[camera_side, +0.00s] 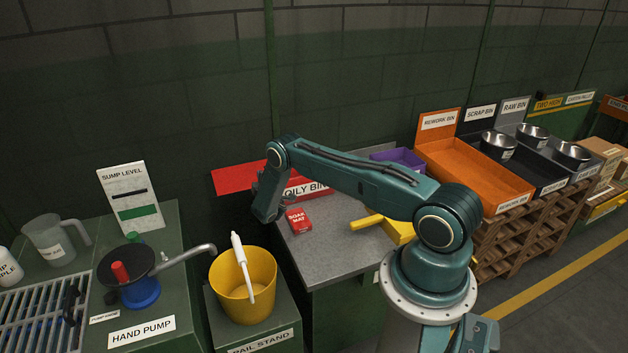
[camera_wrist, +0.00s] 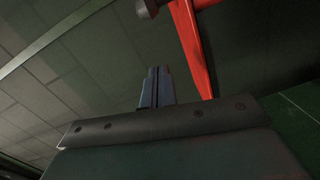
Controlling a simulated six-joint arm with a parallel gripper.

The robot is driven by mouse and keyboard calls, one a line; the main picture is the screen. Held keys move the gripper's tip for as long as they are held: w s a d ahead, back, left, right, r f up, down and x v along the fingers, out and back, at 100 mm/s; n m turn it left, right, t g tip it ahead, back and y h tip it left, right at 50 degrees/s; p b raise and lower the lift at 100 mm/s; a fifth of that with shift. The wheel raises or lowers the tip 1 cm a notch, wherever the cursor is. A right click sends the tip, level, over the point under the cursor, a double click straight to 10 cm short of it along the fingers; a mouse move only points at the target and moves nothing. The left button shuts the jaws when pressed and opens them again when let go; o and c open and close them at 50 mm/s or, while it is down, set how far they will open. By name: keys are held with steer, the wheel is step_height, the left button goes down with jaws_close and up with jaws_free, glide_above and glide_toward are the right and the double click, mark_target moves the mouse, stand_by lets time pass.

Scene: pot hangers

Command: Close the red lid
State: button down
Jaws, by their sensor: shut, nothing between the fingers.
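The red lid (camera_side: 235,178) shows in the side view as a flat red panel to the left of my wrist. It stands open, beyond the red oily bin (camera_side: 318,188) on the grey bench. My arm hides part of the lid and bin. My gripper (camera_wrist: 155,72) is shut and empty, its two fingers together in the wrist view. A red strip (camera_wrist: 192,45), seemingly the lid's edge, runs just right of the fingers there; contact cannot be told. In the side view my wrist hangs in front of the lid and the fingertips are hard to make out.
A red soak mat (camera_side: 299,220) lies on the bench (camera_side: 320,245) below the bin. A purple tray (camera_side: 399,160) and a yellow object (camera_side: 399,231) are to the right. A yellow pail (camera_side: 243,288) and hand pump (camera_side: 132,275) stand left. The bench's front is clear.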

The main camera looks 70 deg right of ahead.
steer(key=shift+x, duration=1.25)
steer(key=shift+s+d+f, duration=0.2)
steer(key=shift+s+d, duration=0.4)
steer(key=shift+d, duration=0.2)
steer(key=shift+s+d+f, duration=0.2)
steer(key=shift+s+d, duration=0.4)
steer(key=shift+d, duration=0.2)
steer(key=s+d, duration=1.4)
steer(key=shift+s+d, duration=0.5)
steer(key=shift+s, duration=0.1)
steer(key=s+a+r, duration=0.2)
steer(key=a+r, duration=0.2)
steer(key=r, duration=0.3)
steer(key=shift+s, duration=0.3)
